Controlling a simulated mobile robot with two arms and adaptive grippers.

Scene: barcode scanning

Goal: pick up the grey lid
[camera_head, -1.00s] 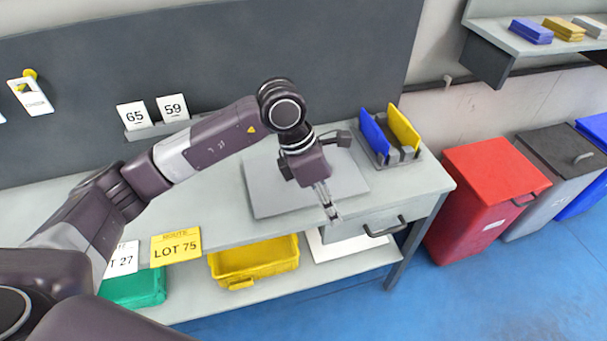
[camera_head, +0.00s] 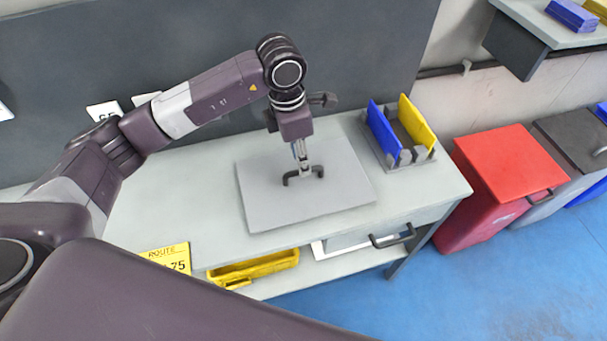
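The grey lid (camera_head: 262,205) is a flat, square-looking slab on the worktable, with a dark bar handle (camera_head: 290,180) on its top. My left gripper (camera_head: 304,171) points down over the lid, with its fingertips at the handle. I cannot tell whether the fingers are closed on the handle or just around it. The lid looks flat on the table, not visibly raised. My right gripper is not in view.
A grey rack with blue and yellow plates (camera_head: 417,125) stands right of the lid. A yellow bin (camera_head: 255,268) sits on the lower shelf. A red bin (camera_head: 505,185) stands on the floor at the right. The tabletop left of the lid is clear.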

